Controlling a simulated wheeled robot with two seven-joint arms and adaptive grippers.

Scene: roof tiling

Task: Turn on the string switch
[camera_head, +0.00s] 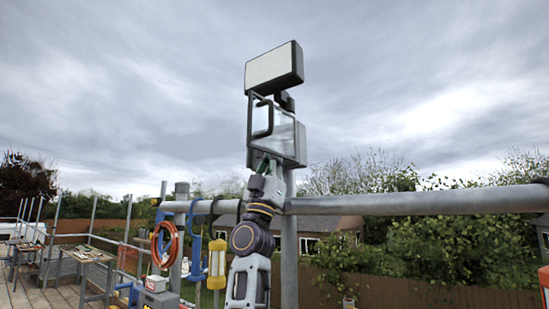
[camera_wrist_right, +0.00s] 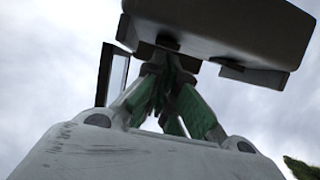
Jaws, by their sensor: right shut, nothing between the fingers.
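A work lamp (camera_head: 273,67) with a pale rectangular panel stands at the top of a grey post. A grey box with a bent handle (camera_head: 285,140) sits just below it. My right gripper (camera_head: 264,165) reaches up from below, its fingertips at the lower edge of this box; I cannot tell whether they touch it. In the right wrist view the green-padded fingers of my right gripper (camera_wrist_right: 168,85) are together and empty, pointing up at the underside of a dark housing (camera_wrist_right: 220,35). I cannot make out a string in either view. My left gripper is not in view.
A horizontal scaffold pipe (camera_head: 420,201) runs beside my right wrist. An orange cable coil (camera_head: 164,245) and a yellow lantern (camera_head: 217,264) hang left of my arm. Workbenches (camera_head: 88,255) stand on the deck at far left. Above the pipe is open sky.

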